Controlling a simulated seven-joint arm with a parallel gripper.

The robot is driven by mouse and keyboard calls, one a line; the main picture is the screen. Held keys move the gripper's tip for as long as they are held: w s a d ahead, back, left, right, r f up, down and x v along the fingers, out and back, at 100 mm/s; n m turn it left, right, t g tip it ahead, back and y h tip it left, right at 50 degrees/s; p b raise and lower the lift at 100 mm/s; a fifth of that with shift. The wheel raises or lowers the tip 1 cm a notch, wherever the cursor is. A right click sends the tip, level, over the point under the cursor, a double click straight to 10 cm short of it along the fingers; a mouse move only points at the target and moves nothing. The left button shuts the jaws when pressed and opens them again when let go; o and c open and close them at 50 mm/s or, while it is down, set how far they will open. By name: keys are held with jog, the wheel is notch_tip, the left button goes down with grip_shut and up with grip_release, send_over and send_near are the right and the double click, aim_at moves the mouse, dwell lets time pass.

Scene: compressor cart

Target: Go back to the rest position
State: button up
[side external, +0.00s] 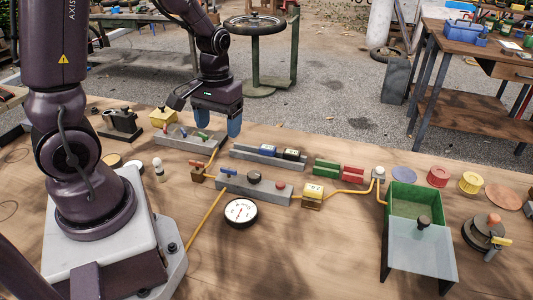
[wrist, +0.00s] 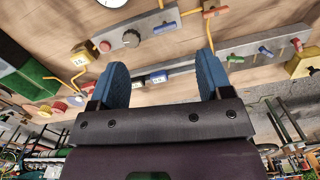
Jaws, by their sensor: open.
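My gripper (side external: 217,125) hangs from my arm above the far part of the wooden table (side external: 150,270), its blue fingers pointing down. In the wrist view the two blue fingers (wrist: 163,80) stand wide apart with nothing between them. Below and beside it is a grey strip (side external: 168,136) with small coloured levers. A grey rail with blue and black blocks (side external: 268,156) lies to its right. A nearer grey strip (side external: 240,186) carries a blue lever, a black knob and a red button. The gripper appears apart from all of these.
A round gauge (side external: 240,212) lies near the middle. A yellow block (side external: 312,196) sits on a yellow hose. At right stand a green bin (side external: 402,200) with a clear panel (side external: 420,252), and red and yellow spools (side external: 438,176). Bare wood is free at the front.

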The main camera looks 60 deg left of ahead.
jog(key=s+d+r+m+t, duration=0.3)
jog(key=d+r, duration=0.2)
jog(key=r, duration=0.3)
jog(key=s+d+r+m+t, duration=0.3)
jog(key=d+r, duration=0.3)
jog(key=r, duration=0.2)
jog(key=shift+d+r+m, duration=0.15)
jog(key=shift+r+m, duration=0.15)
jog(key=shift+m, duration=0.4)
